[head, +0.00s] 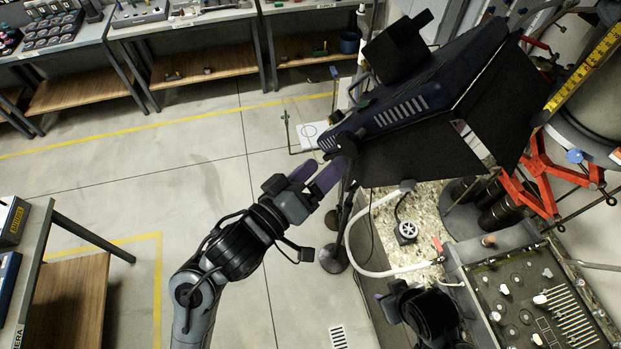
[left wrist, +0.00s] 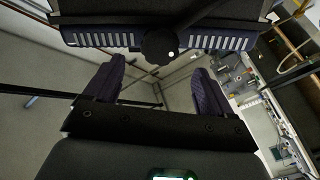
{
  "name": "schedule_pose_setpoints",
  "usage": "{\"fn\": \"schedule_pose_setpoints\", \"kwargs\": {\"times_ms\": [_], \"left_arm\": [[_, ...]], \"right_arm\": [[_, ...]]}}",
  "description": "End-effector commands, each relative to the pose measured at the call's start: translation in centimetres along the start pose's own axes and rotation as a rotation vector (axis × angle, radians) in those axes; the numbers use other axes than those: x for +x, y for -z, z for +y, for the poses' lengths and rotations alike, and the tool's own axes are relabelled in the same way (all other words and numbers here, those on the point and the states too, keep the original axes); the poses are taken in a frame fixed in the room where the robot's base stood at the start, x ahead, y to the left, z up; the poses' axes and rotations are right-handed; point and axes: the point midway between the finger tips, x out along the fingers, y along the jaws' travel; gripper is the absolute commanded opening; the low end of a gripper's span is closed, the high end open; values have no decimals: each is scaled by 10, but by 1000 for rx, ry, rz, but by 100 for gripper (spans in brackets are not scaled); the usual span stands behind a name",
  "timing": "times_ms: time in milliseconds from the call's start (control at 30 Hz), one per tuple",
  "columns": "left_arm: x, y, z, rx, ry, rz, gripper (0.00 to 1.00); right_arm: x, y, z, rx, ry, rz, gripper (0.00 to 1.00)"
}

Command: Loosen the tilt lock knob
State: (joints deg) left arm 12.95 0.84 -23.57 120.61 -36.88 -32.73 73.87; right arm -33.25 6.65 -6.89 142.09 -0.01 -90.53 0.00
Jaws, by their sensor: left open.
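A round black knob (left wrist: 159,46) shows in the left wrist view, on the edge of a dark tilted housing with slotted vents (left wrist: 100,40). This housing also shows in the head view (head: 425,95), above and right of my left gripper. My left gripper (head: 317,173) has purple fingers spread apart with nothing between them. In the left wrist view (left wrist: 156,80) the knob lies ahead, between the two finger lines and beyond the tips, apart from them. I cannot make out the knob clearly in the head view. My right gripper is at the bottom (head: 397,292), its fingers unclear.
A control panel with knobs (head: 540,305) stands at the lower right. A white hose (head: 365,265) curves below the housing, near a granite-like surface (head: 425,210). Red jack frames (head: 535,180) are at right. Benches (head: 190,20) line the back.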

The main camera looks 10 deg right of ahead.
Motion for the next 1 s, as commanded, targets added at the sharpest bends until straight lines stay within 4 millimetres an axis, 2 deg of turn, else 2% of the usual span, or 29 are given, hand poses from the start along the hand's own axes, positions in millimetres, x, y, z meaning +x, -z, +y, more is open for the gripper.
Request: {"fn": "schedule_pose_setpoints", "kwargs": {"times_ms": [100,233,767,867,1000], "left_arm": [[-14,-1,-1,0,1,0,84],[-21,0,0,0,0,0,84],[-23,-2,-1,-5,2,-3,84],[-26,-14,-8,-29,15,-16,84],[-38,-50,-35,-109,69,-53,84]], "right_arm": [[3,-1,0,1,1,0,43],[4,-1,0,1,1,0,43],[4,-2,2,-6,-6,-1,43],[4,-2,2,-7,-7,-1,43],[4,-2,2,-7,-6,0,43]]}}
